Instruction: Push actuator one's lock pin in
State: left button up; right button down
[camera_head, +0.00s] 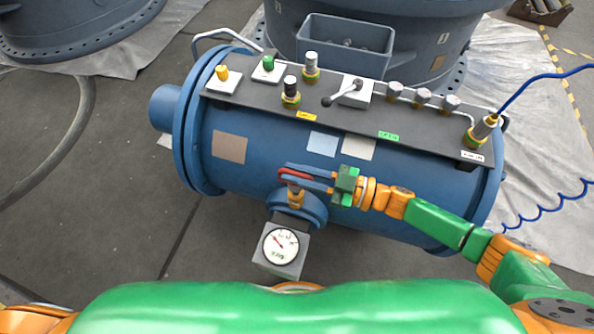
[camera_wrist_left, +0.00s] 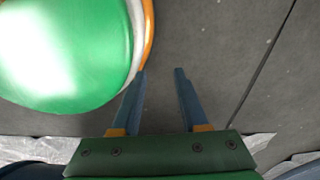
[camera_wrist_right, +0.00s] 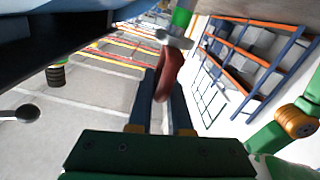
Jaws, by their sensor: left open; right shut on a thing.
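The actuator (camera_head: 270,135) is a blue horizontal cylinder with a dark panel along its top. Small fittings on the panel include a yellow knob (camera_head: 222,72), a green knob (camera_head: 268,62), a black knob (camera_head: 291,92) and a silver-topped one (camera_head: 311,66). I cannot tell which part is the lock pin. My right gripper (camera_head: 283,173) is shut on a red handle (camera_head: 296,175) above the gauge; the handle also shows between its fingers in the right wrist view (camera_wrist_right: 168,75). My left gripper (camera_wrist_left: 162,71) is open and empty over the floor.
A round pressure gauge (camera_head: 280,247) sticks out at the actuator's front. A grey lever (camera_head: 342,93) stands on the panel. A blue hose (camera_head: 540,77) rises from its right end. Large blue flanged bodies stand behind. Bare floor (camera_head: 110,200) lies at the left.

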notch_tip(320, 180, down, 3)
jog(key=shift+f+b, duration=0.1)
jog(key=shift+b, duration=1.1)
jog(key=shift+d+f+b, duration=0.1)
jog(key=shift+f+b, duration=0.35)
jog(key=shift+f, duration=0.1)
jog(key=c, duration=0.9)
grip_release()
pick_arm(q)
jog(key=shift+t, duration=0.3)
jog(key=w+a+f, duration=0.2)
jog(key=f, duration=0.1)
jog(key=shift+a, duration=0.15)
pick_arm(e)
jog(key=shift+r, duration=0.1)
pick_arm(q)
jog(key=shift+s+d, duration=0.1)
jog(key=shift+d, duration=0.1)
pick_arm(e)
jog(key=v, duration=0.7)
